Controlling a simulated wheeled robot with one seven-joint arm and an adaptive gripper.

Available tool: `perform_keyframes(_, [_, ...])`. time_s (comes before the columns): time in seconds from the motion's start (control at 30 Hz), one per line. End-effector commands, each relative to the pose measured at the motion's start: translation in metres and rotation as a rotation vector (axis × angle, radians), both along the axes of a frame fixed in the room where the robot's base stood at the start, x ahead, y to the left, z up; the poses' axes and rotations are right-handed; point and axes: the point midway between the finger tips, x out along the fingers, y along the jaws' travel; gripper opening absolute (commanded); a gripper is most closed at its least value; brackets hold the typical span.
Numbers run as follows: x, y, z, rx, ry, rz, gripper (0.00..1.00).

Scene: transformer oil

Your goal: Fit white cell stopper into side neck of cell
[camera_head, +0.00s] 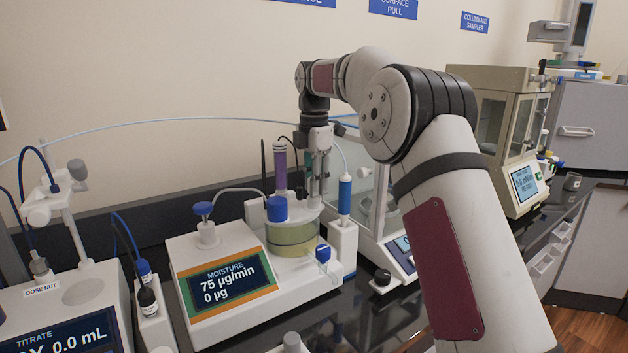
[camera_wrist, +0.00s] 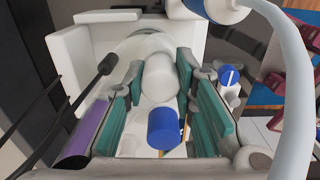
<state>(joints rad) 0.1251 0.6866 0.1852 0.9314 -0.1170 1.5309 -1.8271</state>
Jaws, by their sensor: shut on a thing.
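My gripper (camera_head: 318,188) points down over the back right of the clear titration cell (camera_head: 291,236), which holds yellowish liquid. In the wrist view, its teal-padded fingers (camera_wrist: 160,76) are shut on a white cylindrical piece, the white cell stopper (camera_wrist: 158,84).
The cell sits on the white moisture titrator (camera_head: 222,281). A blue-topped holder (camera_head: 344,195) stands close on the right, with a balance (camera_head: 398,256) beyond. A white tube (camera_head: 150,122) arches behind. The purple probe (camera_wrist: 85,130) is close to my left finger in the wrist view.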

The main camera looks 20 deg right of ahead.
Motion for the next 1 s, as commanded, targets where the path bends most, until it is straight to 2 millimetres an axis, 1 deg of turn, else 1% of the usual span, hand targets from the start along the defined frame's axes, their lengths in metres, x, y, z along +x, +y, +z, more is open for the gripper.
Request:
perform_keyframes(0.33, [0.0, 0.0, -0.008, 0.0, 0.0, 0.0, 0.0])
perform_keyframes(0.37, [0.0, 0.0, -0.008, 0.0, 0.0, 0.0, 0.27])
perform_keyframes(0.4, [0.0, 0.0, -0.008, 0.0, -0.001, 0.0, 0.36])
perform_keyframes(0.47, [0.0, 0.0, -0.008, 0.0, 0.0, 0.0, 0.48])
perform_keyframes(0.8, [0.0, 0.0, -0.006, 0.0, -0.001, 0.0, 0.48])
perform_keyframes(0.87, [0.0, 0.0, -0.002, 0.0, -0.001, 0.0, 0.48])
perform_keyframes(0.97, [0.001, 0.0, 0.01, 0.0, -0.003, 0.0, 0.48])
perform_keyframes(1.0, [0.001, 0.0, 0.017, 0.0, -0.004, 0.0, 0.48])
